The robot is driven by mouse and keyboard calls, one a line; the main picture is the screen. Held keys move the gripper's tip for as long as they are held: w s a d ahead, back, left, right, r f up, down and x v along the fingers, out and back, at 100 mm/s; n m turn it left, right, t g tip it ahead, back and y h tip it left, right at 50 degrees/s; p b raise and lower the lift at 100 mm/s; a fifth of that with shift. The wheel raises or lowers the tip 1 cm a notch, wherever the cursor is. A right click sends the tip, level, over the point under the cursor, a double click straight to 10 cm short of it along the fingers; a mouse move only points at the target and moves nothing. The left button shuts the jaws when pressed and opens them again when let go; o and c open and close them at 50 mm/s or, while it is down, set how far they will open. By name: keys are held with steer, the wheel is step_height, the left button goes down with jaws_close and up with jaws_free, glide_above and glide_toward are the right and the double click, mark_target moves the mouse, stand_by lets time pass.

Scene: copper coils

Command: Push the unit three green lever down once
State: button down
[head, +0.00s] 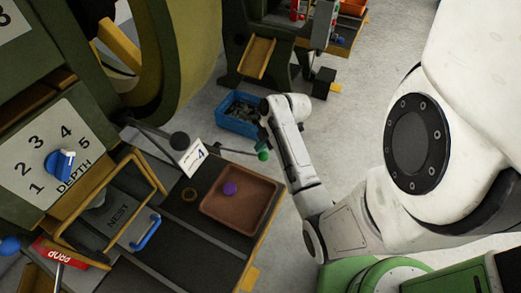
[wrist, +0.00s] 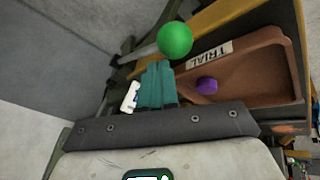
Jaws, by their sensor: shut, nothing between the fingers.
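The green lever shows as a round green knob (head: 263,155) on a thin rod beside the machine's work table in the head view. The same green knob (wrist: 174,39) is large near the top of the wrist view. My gripper (head: 265,138) is just above the knob in the head view. In the wrist view my gripper's teal fingers (wrist: 158,82) are shut together and empty, pointing toward the knob. I cannot tell whether they touch it. A partly cut-off number 3 is on a plate (head: 12,20) at the top left.
A brown tray (head: 258,191) labelled TRIAL holds a purple piece (head: 229,188). A black-knobbed lever (head: 179,141) and a card marked 4 (head: 193,158) stand nearby. A blue bin (head: 237,124) sits on the floor behind. A depth dial (head: 59,164) is at left.

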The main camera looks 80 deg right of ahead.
mark_target(264, 153)
steer(key=shift+s+a+f+b, duration=0.1)
steer(key=shift+s+f+b, duration=0.15)
steer(key=shift+f, duration=0.3)
steer(key=shift+s+f+b, duration=0.2)
steer(key=shift+f+b, duration=0.15)
steer(key=shift+f, duration=0.25)
steer(key=shift+s+a+f+b, duration=0.1)
steer(key=shift+s+f+b, duration=0.15)
steer(key=shift+f, duration=0.3)
stand_by(1.7)
steer(key=shift+r, duration=0.1)
stand_by(0.4)
steer(key=shift+w+d+r+p, duration=0.1)
steer(key=shift+w+r+p, duration=0.25)
steer(key=shift+r+p, duration=0.45)
steer(key=shift+w+d+r+p, duration=0.1)
steer(key=shift+w+r+p, duration=0.25)
steer(key=shift+r+p, duration=0.45)
steer(key=shift+w+d+r+p, duration=0.1)
steer(key=shift+w+r+p, duration=0.35)
steer(key=shift+r, duration=0.6)
steer(key=shift+r, duration=0.1)
steer(key=r+p, duration=0.1)
steer(key=w+r+p, duration=0.1)
steer(key=r, duration=0.1)
steer(key=r+p, duration=0.1)
steer(key=p, duration=0.1)
steer(key=shift+w+d+r, duration=0.2)
steer(key=shift+w+r, duration=0.05)
steer(key=shift+w, duration=0.05)
